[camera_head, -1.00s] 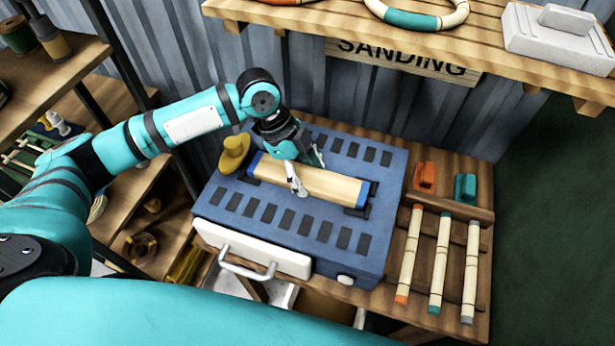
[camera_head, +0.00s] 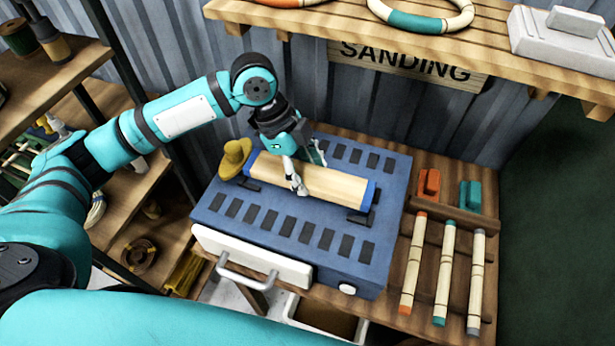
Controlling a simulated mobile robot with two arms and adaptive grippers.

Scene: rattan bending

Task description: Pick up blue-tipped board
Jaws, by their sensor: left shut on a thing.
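The blue-tipped board (camera_head: 335,187) is pale wood with a blue band at each end. It is over the top of the blue slotted box (camera_head: 230,234), lying lengthwise from upper left to lower right. My left gripper (camera_head: 308,178) is shut on the board near its middle, with the fingers across its width. The board appears slightly raised above its black supports (camera_head: 359,217); the exact gap is hard to tell. My right gripper is not in view.
A yellow hat-shaped object (camera_head: 234,158) sits at the box's left corner. Several tipped sticks (camera_head: 447,272) lie on the wooden rack to the right, below orange (camera_head: 428,184) and teal (camera_head: 470,195) blocks. A shelf (camera_head: 440,58) with rings overhangs the back.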

